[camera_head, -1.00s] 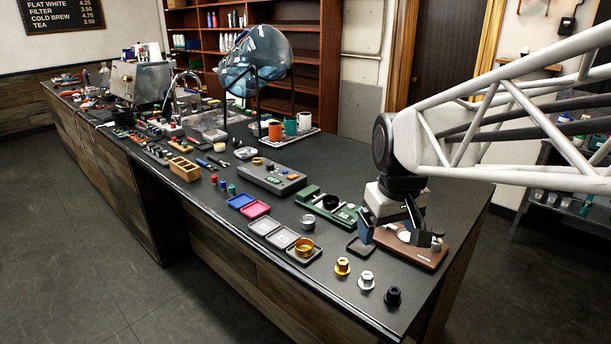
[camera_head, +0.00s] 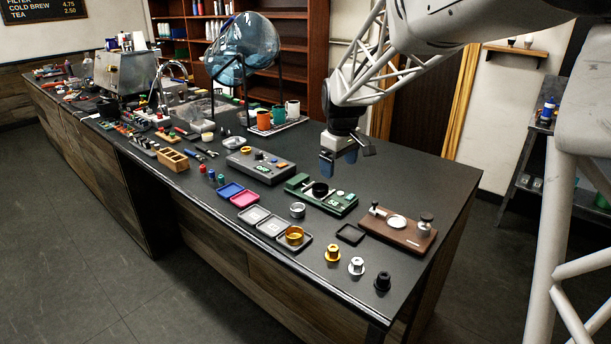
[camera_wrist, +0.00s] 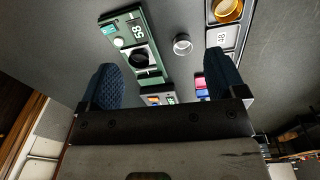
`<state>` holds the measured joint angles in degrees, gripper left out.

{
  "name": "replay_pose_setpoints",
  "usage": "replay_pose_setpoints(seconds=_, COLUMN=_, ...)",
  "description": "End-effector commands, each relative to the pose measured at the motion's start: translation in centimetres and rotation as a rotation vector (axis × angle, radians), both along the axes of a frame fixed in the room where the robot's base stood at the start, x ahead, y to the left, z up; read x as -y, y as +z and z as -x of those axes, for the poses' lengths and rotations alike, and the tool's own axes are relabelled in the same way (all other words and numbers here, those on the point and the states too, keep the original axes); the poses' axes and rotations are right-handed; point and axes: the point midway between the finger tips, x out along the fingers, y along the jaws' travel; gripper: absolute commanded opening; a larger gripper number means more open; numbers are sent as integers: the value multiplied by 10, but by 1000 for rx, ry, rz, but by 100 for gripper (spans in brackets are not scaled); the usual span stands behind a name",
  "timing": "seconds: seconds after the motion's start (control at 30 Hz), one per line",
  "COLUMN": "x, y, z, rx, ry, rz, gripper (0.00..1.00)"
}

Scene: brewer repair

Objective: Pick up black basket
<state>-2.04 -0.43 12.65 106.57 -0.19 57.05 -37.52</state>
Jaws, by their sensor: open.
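The black basket (camera_head: 320,189) is a small dark round cup seated in the green fixture (camera_head: 338,203) on the counter. In the wrist view the black basket (camera_wrist: 140,58) shows as a dark circle in the green fixture (camera_wrist: 122,22), ahead of the left finger. My gripper (camera_head: 338,160) is open and empty. It hangs above the counter, just behind the green fixture in the head view. In the wrist view my gripper (camera_wrist: 163,78) has its two blue pads wide apart, with nothing between them but the view beyond.
A silver ring (camera_head: 298,210) stands left of the green fixture, and a gold basket (camera_head: 294,236) sits in a grey tray. A brown board (camera_head: 397,229) lies to the right. Gold, silver and black knobs (camera_head: 382,281) line the front. Mugs (camera_head: 292,109) stand behind.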

Motion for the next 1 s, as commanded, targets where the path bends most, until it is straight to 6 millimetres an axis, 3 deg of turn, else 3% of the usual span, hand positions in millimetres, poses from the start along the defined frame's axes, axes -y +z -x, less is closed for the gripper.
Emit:
replay_pose_setpoints(seconds=0.3, x=-10, y=-39, z=-81, rx=-34, ry=141, rz=7, gripper=89)
replay_pose_setpoints(seconds=0.6, x=-19, y=-82, z=-145, rx=-62, ry=266, rz=11, gripper=89)
replay_pose_setpoints(seconds=0.8, x=-23, y=-98, z=-168, rx=-70, ry=314, rz=12, gripper=89)
replay_pose_setpoints(seconds=1.0, x=-24, y=-102, z=-173, rx=-72, ry=325, rz=12, gripper=89)
